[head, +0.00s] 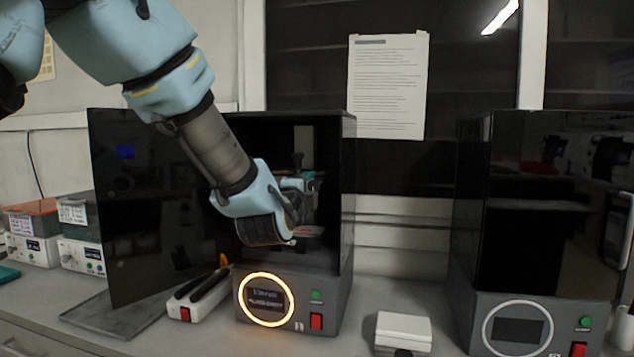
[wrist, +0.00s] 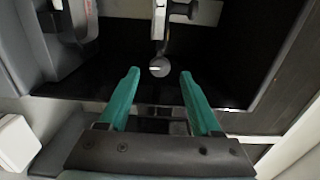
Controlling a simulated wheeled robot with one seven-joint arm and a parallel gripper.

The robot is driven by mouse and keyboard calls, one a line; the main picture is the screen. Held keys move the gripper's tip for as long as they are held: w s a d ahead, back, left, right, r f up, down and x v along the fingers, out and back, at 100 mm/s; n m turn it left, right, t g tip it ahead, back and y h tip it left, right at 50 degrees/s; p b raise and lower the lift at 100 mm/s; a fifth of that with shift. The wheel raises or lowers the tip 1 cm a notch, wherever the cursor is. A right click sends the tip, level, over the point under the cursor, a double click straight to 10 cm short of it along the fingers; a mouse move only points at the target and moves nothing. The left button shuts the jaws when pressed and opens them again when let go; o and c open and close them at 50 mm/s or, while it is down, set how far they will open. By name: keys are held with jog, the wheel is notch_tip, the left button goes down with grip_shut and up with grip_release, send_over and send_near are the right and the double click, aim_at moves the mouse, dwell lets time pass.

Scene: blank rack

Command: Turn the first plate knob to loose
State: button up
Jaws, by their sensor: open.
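My gripper (head: 306,178) reaches through the open front of the black machine (head: 348,150), whose front panel has a lit orange ring. In the wrist view my gripper (wrist: 160,73) is open, its two teal fingers apart and empty. A small round grey knob (wrist: 159,67) with a pale line across it shows in the gap between the fingertips. Neither finger appears to touch it. The pale line lies about level in the picture. A metal bracket and stem (wrist: 160,20) stand just beyond the knob. In the head view my wrist hides most of the inside, and I cannot make out the knob there.
The dark door (head: 150,210) stands swung open at left. A second, closed black machine (head: 540,210) stands at right. A small white box (head: 403,330) lies on the grey bench between the machines.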

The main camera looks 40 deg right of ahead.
aim_at(317, 184)
jog(key=p+x, duration=0.2)
jog(key=x, duration=0.6)
grip_shut()
dwell(0.4)
